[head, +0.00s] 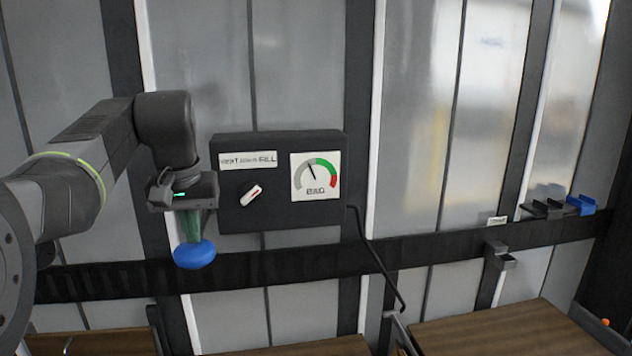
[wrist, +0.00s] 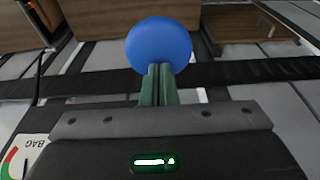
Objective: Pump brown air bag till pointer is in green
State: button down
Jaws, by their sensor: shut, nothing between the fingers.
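A dark control box (head: 230,215) on the wall carries a gauge (head: 326,191) marked BAG. Its pointer leans up and left, in the grey part just short of the green arc. A red-and-white selector handle (head: 251,195) sits left of the gauge, tilted up to the right. My gripper (head: 195,238) points down left of the box, its green fingers together and empty. A round blue knob (head: 194,256) is at the fingertips; it also shows beyond them in the wrist view (wrist: 158,45). I cannot tell whether they touch. I cannot make out a brown air bag.
A black rail (head: 330,267) runs across the wall below the box. A dark hose (head: 381,264) hangs from the box's right side. A small bracket (head: 498,257) and a blue-ended holder (head: 580,205) are on the right. Brown wooden crates (head: 500,328) stand below.

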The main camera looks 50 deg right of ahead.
jog(key=shift+f, duration=0.35)
jog(key=p+v, duration=0.4)
jog(key=p, duration=0.1)
jog(key=w+d+p+v, duration=0.1)
jog(key=p+v, duration=0.1)
jog(key=v, duration=0.1)
jog(key=shift+r, duration=0.25)
dwell(0.3)
